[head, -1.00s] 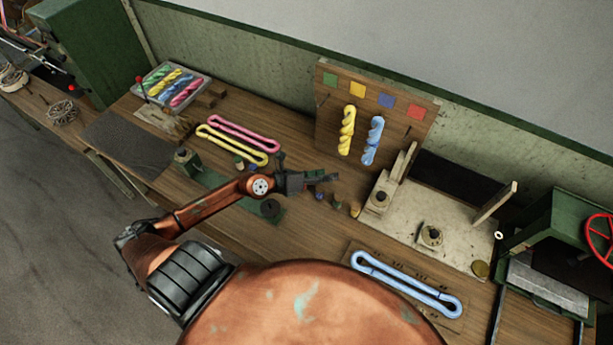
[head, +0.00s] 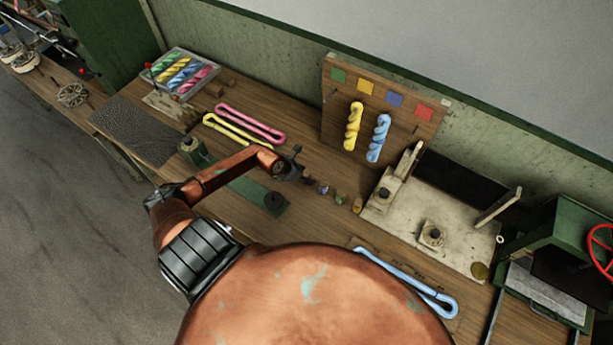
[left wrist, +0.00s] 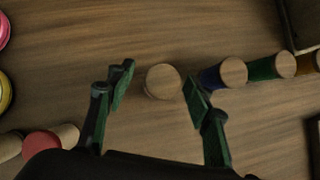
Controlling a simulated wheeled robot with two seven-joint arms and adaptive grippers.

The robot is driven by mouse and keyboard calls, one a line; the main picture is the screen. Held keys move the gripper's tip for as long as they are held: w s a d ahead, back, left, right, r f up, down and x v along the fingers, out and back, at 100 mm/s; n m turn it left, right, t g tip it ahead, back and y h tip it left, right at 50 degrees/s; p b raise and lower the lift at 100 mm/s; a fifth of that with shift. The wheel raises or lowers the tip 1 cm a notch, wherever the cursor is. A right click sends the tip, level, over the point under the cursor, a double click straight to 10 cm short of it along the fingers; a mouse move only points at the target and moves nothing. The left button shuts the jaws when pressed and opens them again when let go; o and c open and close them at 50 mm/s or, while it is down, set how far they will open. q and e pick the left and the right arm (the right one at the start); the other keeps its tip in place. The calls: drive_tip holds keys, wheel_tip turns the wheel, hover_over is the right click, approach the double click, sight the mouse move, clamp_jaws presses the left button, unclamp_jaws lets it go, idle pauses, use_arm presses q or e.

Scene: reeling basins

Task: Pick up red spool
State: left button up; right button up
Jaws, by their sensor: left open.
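A spool with red on its side (left wrist: 42,144) lies at the lower left of the left wrist view, outside my left gripper's left finger. My left gripper (left wrist: 160,92) is open, pointing down at the bench, with a pale round spool top (left wrist: 163,81) between its fingers. I cannot tell that spool's thread colour from above, and no finger clearly touches it. In the head view my left gripper (head: 290,168) is over the bench, left of the spool row. My arm hides part of the bench there. My right gripper is not in view.
Right of the gripper stand a blue spool (left wrist: 211,76), a green spool (left wrist: 262,68) and a yellowish one (head: 357,205). Pink (head: 250,124) and yellow (head: 232,132) skeins lie behind my arm. A pale fixture board (head: 400,222) stands to the right.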

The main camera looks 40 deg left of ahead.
use_arm(q)
drive_tip(key=shift+w+d+f, duration=0.1)
drive_tip(key=shift+w+f, duration=0.1)
drive_tip(key=shift+f, duration=0.1)
drive_tip(key=shift+c, duration=0.4)
drive_tip(key=c, duration=1.2)
drive_tip(key=shift+r, duration=0.1)
